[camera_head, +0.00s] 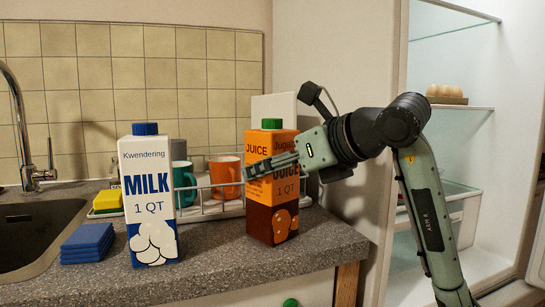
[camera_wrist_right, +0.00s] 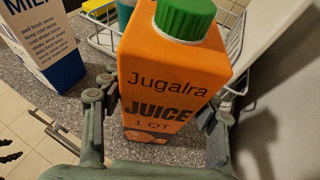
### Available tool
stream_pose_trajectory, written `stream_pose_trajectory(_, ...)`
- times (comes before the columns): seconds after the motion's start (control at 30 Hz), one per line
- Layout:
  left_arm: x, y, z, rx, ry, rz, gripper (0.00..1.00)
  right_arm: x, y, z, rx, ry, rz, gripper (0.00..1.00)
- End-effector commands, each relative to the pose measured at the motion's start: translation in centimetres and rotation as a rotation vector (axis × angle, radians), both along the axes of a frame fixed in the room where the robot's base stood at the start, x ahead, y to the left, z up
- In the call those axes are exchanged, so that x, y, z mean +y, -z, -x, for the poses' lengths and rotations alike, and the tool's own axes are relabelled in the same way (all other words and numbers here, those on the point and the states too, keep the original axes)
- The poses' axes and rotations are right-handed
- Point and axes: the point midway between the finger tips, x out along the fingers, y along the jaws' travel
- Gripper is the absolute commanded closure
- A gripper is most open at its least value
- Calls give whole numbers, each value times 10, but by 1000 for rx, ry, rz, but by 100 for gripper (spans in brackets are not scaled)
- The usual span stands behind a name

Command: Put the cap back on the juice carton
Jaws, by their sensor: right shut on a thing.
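The orange and brown juice carton (camera_head: 272,222) stands upright on the counter in the head view, in front of the dish rack. A green cap (camera_head: 272,123) sits on its top. In the right wrist view the carton (camera_wrist_right: 165,75) fills the middle, with the ribbed green cap (camera_wrist_right: 186,18) on top. My right gripper (camera_head: 272,165) reaches in from the right and is shut on the carton's body. In the wrist view its fingers (camera_wrist_right: 158,112) lie along both sides of the carton. My left gripper is in neither view.
A milk carton (camera_head: 150,195) with a blue cap stands left of the juice. A dish rack (camera_head: 212,207) holds teal and orange mugs. A small green round thing (camera_head: 290,302) shows below the counter edge. An open fridge (camera_head: 455,150) stands right.

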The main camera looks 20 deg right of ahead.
Motion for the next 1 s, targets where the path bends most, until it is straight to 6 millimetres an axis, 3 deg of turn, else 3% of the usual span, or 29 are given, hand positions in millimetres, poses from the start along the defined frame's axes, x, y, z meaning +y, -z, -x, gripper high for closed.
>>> stream_pose_trajectory(0.4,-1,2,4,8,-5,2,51,0,-1,0,-9,1,-3,100)
stream_pose_trajectory(0.43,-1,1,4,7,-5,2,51,0,1,0,0,0,1,37)
stream_pose_trajectory(0.57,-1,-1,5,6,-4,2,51,0,1,0,0,0,1,21)
stream_pose_trajectory(1.0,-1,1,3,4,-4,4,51,-2,-3,4,-3,1,0,20)
